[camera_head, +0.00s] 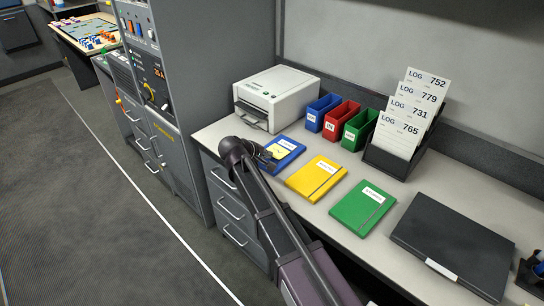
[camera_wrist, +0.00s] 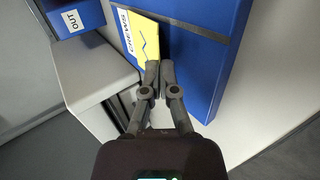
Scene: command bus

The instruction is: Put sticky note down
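The yellow sticky note (camera_wrist: 143,36) with a blue scribble is over the blue notebook (camera_wrist: 207,55), beside its white label; I cannot tell whether it rests flat on the cover. My gripper (camera_wrist: 159,66) has its fingertips almost together at the note's near edge and looks shut on it. In the head view, the note (camera_head: 277,153) shows over the left part of the blue notebook (camera_head: 291,147), and my dark gripper (camera_head: 262,158) reaches it from the left. My arm hides part of the desk front.
Yellow (camera_head: 316,177) and green (camera_head: 363,206) notebooks lie to the right on the desk, then a closed black laptop (camera_head: 452,245). A printer (camera_head: 276,98), blue, red and green bins (camera_head: 341,120) and a log-card rack (camera_head: 398,162) stand behind. The desk's front edge is close.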

